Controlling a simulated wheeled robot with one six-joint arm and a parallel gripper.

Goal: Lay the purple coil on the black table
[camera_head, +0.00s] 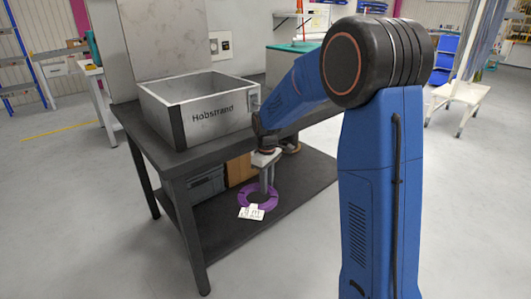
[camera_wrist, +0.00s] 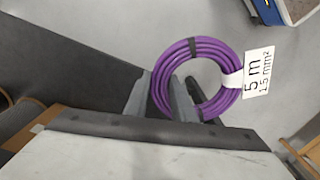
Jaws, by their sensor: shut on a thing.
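The purple coil (camera_head: 271,196) is a ring of cable with a white tag. My gripper (camera_head: 262,194) points down and is shut on one side of it. In the wrist view the coil (camera_wrist: 229,60) hangs between the finger ends (camera_wrist: 162,88), its tag reading 5 m, 1.5 mm². Grey floor shows behind and through the ring there. The black table (camera_head: 215,150) has a dark top and a lower shelf (camera_head: 225,240). The coil is below the level of the top, in front of the shelf in the head view. A dark surface (camera_wrist: 60,60) fills the left of the wrist view.
A metal box (camera_head: 215,128) marked Hobstrand covers much of the tabletop. A grey bin (camera_head: 205,188) and a cardboard box (camera_head: 240,170) stand on the lower shelf. The shelf's front part is bare. Open floor lies left of the table.

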